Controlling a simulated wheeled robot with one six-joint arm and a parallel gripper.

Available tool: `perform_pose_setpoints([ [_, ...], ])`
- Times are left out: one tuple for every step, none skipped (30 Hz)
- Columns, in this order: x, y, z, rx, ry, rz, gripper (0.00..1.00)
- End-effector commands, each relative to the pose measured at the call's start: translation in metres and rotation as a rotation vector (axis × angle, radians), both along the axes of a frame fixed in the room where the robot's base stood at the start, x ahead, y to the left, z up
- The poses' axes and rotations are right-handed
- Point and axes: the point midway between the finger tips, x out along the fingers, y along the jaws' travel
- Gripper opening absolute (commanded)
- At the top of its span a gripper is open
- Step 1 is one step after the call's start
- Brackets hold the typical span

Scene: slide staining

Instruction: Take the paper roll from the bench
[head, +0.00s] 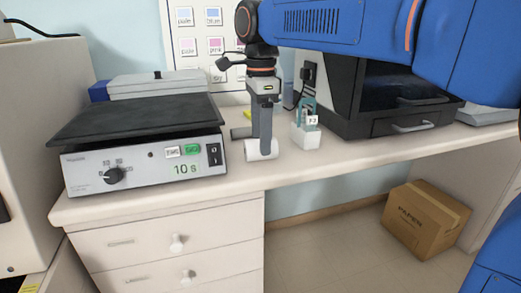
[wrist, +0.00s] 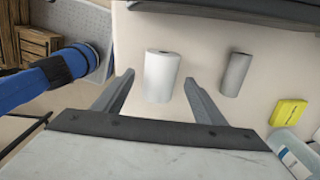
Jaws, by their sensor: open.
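A white paper roll (head: 262,150) lies on the bench (head: 232,180) near its front edge. In the wrist view the white roll (wrist: 162,75) shows between my two finger tips, with bench visible on either side of it. My gripper (head: 265,140) points down over the roll and is open, its fingers (wrist: 159,78) spread. In the head view the fingers hide part of the roll. A second, greyer roll (wrist: 236,74) lies beside it, outside the right finger in the wrist view; it is partly hidden behind my gripper in the head view (head: 240,132).
A grey hotplate-like device (head: 145,165) reading 10 s stands left of the rolls. A white holder (head: 305,137) with a teal-handled item is to the right, before a black-fronted machine (head: 390,100). A yellow pad (wrist: 288,112) lies near the greyer roll. A cardboard box (head: 427,218) is on the floor.

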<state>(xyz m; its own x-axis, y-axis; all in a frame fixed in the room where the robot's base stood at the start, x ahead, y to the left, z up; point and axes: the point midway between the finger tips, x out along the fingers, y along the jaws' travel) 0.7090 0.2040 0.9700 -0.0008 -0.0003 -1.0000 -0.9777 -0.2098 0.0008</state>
Motion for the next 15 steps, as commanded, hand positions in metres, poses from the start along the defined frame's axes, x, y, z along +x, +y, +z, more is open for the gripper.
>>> perform_pose_setpoints([
  [0.0,0.0,-0.006,0.0,0.001,0.0,0.65],
  [0.0,0.0,-0.009,0.0,0.0,0.0,0.65],
  [0.0,0.0,-0.012,0.0,0.0,0.0,0.65],
  [0.0,0.0,-0.014,0.0,0.001,0.0,0.65],
  [0.0,0.0,-0.016,0.0,0.001,0.0,0.65],
  [0.0,0.0,-0.017,0.0,0.0,0.0,0.65],
  [0.0,0.0,-0.017,0.0,0.0,0.0,0.65],
  [0.0,0.0,-0.018,0.0,-0.001,0.0,0.65],
  [0.0,0.0,-0.018,0.0,-0.001,0.0,0.65],
  [0.0,0.0,-0.018,0.0,-0.001,0.0,0.65],
  [0.0,0.0,-0.018,0.0,-0.001,0.0,0.65],
  [0.0,0.0,-0.017,0.0,-0.001,0.0,0.65],
  [0.0,0.0,-0.017,0.0,-0.001,0.0,0.62],
  [0.0,0.0,-0.017,0.0,-0.001,0.0,0.55],
  [0.0,0.0,-0.017,0.0,-0.001,0.0,0.45],
])
